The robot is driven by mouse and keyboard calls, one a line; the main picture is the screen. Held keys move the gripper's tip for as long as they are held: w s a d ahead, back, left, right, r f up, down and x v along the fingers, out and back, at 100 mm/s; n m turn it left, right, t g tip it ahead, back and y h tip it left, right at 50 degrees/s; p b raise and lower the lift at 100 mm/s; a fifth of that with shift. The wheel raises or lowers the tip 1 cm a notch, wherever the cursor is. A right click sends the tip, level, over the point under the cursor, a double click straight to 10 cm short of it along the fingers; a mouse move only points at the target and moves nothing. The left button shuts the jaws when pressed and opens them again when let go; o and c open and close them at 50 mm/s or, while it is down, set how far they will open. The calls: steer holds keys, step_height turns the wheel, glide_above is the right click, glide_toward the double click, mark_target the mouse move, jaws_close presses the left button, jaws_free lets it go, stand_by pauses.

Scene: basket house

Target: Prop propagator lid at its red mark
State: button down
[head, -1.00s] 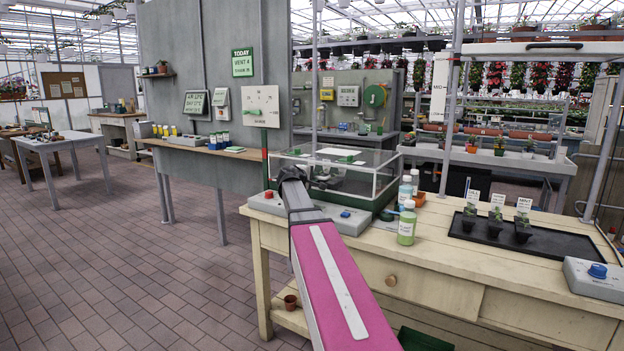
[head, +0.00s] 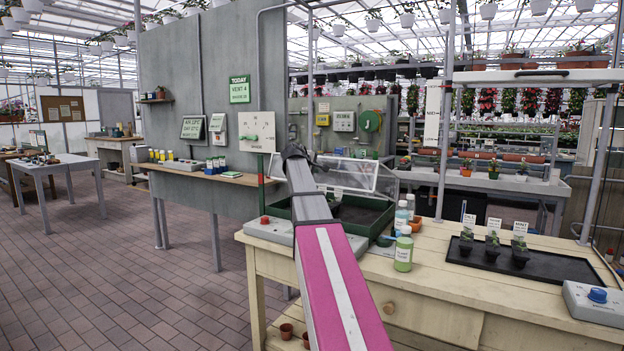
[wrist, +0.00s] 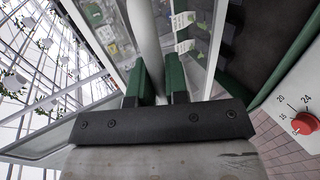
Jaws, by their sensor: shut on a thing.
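The propagator's clear lid (head: 350,178) is raised and tilted above its dark green base (head: 374,218). In the head view my gripper (head: 296,152) is at the lid's raised edge. In the wrist view its two fingers (wrist: 158,82) are closed in on the lid's edge; the gripped part is mostly hidden. Lid panels (wrist: 207,40) show beyond the fingers. The lid's far side appears to stay near the base's rear.
A grey control box (head: 268,231) with a red knob (wrist: 304,124) stands at the base's front left. Bottles (head: 403,248) stand just right of the base. A black tray (head: 560,264) with several seedlings is farther right. A dial board (head: 256,131) stands behind.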

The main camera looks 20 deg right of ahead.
steer(key=c, duration=1.1)
jaws_free()
steer(key=shift+c, duration=0.2)
steer(key=v, duration=1.1)
